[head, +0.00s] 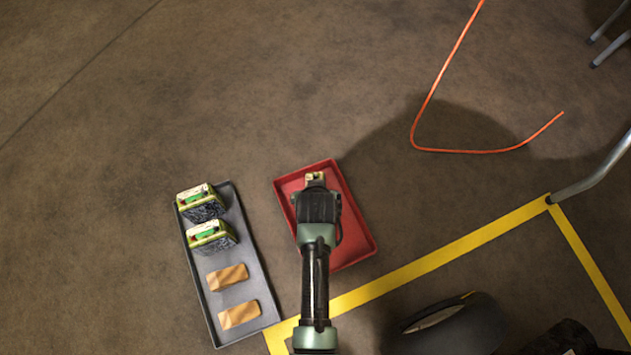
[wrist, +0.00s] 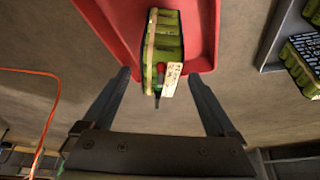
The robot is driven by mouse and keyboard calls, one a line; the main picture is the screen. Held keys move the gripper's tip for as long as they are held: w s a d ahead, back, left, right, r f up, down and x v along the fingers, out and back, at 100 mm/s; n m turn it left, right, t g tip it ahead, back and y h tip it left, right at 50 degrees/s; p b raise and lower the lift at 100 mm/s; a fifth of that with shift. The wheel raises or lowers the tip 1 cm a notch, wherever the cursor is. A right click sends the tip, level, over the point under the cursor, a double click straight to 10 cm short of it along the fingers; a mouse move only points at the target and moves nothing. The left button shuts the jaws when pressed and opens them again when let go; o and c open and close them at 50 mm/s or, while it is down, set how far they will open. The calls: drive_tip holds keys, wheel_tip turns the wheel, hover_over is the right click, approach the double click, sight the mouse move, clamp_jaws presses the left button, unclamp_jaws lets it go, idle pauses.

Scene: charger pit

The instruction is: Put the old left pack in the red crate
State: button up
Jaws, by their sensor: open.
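A green battery pack (wrist: 166,42) with a pale label and a red terminal is at the red crate (wrist: 95,13), within its outline in the wrist view. In the head view only the pack's top end (head: 315,179) shows past my gripper, over the far part of the crate (head: 357,218). My gripper (wrist: 159,76) is open, with a finger on either side of the pack and a visible gap to each. In the head view my gripper (head: 318,198) is above the crate and hides much of it. I cannot tell whether the pack rests flat on the crate floor.
A grey tray (head: 241,270) left of the crate holds two green packs (head: 201,201) and two wooden blocks (head: 239,314). A yellow floor line (head: 440,262), a dark tyre (head: 455,325) and an orange cable (head: 428,100) lie to the right. The floor behind is clear.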

drive_tip(key=p+v, duration=0.4)
drive_tip(key=v, duration=0.3)
drive_tip(key=w+r+t, duration=0.4)
drive_tip(key=w+r, duration=0.2)
drive_tip(key=r, duration=0.7)
drive_tip(key=w+r+t, duration=0.3)
drive_tip(key=w+r, duration=0.3)
drive_tip(key=r, duration=0.7)
drive_tip(key=w+r+t, duration=0.4)
drive_tip(key=w+r, duration=0.2)
drive_tip(key=r, duration=0.7)
drive_tip(key=s+r+t, duration=0.2)
drive_tip(key=r+t, duration=0.1)
drive_tip(key=r, duration=0.8)
drive_tip(key=s+r+t, duration=0.2)
drive_tip(key=r+t, duration=0.1)
drive_tip(key=r, duration=0.8)
drive_tip(key=s+r+t, duration=0.5)
drive_tip(key=s+r, duration=0.7)
drive_tip(key=r, duration=0.4)
drive_tip(key=shift+t, duration=0.3)
drive_tip(key=shift+s, duration=0.15)
